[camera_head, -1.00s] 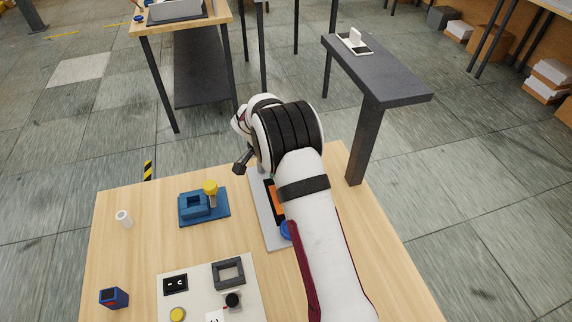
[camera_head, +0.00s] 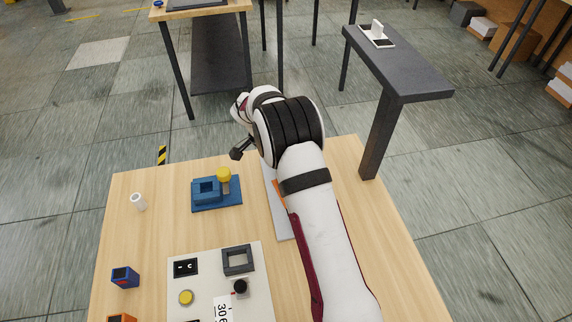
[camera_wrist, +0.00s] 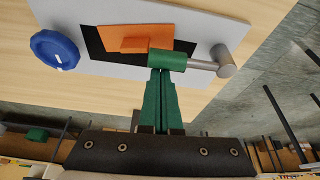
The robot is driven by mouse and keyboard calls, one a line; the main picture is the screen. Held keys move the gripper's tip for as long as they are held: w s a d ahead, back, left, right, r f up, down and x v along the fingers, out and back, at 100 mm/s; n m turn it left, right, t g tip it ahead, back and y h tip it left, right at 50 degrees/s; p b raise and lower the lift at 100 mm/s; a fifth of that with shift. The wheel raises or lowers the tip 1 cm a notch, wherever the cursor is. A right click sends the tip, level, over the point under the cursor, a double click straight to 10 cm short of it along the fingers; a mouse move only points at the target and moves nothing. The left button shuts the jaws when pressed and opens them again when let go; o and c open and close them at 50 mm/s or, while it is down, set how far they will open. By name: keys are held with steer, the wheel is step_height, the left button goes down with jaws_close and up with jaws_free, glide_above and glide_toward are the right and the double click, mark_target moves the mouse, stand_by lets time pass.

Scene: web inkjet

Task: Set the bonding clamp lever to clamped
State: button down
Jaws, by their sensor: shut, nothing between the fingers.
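The clamp fixture is a light grey plate (camera_wrist: 216,85) with a black patch (camera_wrist: 190,47) and an orange block (camera_wrist: 140,38). A green hub (camera_wrist: 168,61) with a grey rod ending in a round grey knob (camera_wrist: 222,60) looks like the lever; the rod points right in the wrist view. A blue dial (camera_wrist: 54,51) sits on the plate's left. My gripper (camera_wrist: 160,72) has green fingers, shut and empty, with tips overlapping the hub; touching or not cannot be told. In the head view, my arm hides most of the plate (camera_head: 281,215) and my fingers.
On the wooden table (camera_head: 150,245) are a blue fixture with a yellow knob (camera_head: 217,190), a white cylinder (camera_head: 138,202), a small blue box (camera_head: 125,277) and a white panel (camera_head: 205,260). A dark side table (camera_head: 400,65) stands behind right.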

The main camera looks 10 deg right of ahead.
steer(key=d, duration=0.3)
steer(key=shift+d+r, duration=0.2)
steer(key=shift+r, duration=0.2)
steer(key=v, duration=1)
steer(key=shift+w+d, duration=0.15)
steer(key=shift+d, duration=0.05)
steer(key=shift+r, duration=0.1)
